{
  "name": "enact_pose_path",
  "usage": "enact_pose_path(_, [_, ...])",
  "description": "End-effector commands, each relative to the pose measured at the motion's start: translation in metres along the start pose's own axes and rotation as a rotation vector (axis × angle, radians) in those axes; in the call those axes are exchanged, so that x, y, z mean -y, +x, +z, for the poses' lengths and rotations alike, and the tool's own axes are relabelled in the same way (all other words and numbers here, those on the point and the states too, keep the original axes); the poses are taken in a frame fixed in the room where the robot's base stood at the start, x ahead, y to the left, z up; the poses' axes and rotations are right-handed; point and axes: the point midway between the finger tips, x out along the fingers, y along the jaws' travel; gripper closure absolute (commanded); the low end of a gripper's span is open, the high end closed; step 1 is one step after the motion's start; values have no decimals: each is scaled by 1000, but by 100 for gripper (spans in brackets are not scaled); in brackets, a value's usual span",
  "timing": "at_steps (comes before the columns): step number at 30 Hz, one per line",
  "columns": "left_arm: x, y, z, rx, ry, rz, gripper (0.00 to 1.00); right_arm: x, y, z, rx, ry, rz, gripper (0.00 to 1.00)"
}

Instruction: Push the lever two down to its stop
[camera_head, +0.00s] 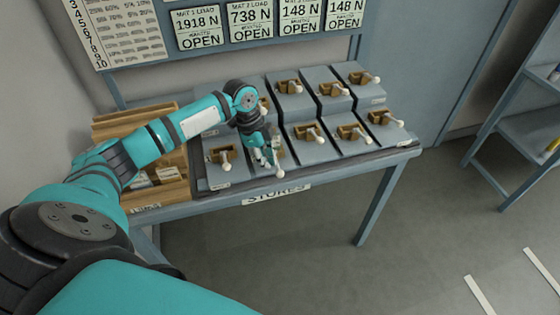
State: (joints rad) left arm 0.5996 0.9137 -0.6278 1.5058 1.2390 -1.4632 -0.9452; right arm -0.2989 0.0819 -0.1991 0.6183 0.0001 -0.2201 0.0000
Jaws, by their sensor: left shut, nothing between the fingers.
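Grey boxes with brown slotted mounts and white-knobbed levers stand in two rows on a blue-grey bench (330,166). My left gripper (265,160) is shut and empty, pointing down at the second box from the left in the front row. That box's lever (280,173) shows its white knob just right of and below the fingers, tilted toward the bench's front edge. I cannot tell whether the fingers touch it. My gripper hides most of that box and its mount. The box labels are too small to read, so I cannot confirm which lever is two. My right gripper is out of view.
The front-left lever (225,160) and the third front lever (312,135) stand close on either side. A wooden rack (172,190) is at the bench's left end. Load signs (250,25) hang behind. A shelf (530,130) stands right, with clear floor before it.

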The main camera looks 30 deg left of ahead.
Motion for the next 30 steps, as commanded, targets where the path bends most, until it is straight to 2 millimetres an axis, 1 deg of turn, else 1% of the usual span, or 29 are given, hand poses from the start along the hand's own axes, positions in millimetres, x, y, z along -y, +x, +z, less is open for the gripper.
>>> enact_pose_path(2, [0,-4,0,0,0,-1,100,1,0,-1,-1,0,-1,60])
enact_pose_path(5, [1,-15,0,0,0,-3,100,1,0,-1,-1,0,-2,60])
enact_pose_path(8, [1,-34,1,0,-1,-4,100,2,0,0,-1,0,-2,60])
enact_pose_path(15, [1,-86,1,-1,1,-5,100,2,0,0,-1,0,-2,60])
enact_pose_path(18, [0,-102,1,-1,0,-4,100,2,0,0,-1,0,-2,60])
enact_pose_path(21, [0,-113,1,-1,0,-2,100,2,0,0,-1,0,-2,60])
enact_pose_path(24, [0,-119,1,-2,0,-1,100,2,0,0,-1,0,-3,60])
enact_pose_path(30, [-1,-121,1,-1,0,0,100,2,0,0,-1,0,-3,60])
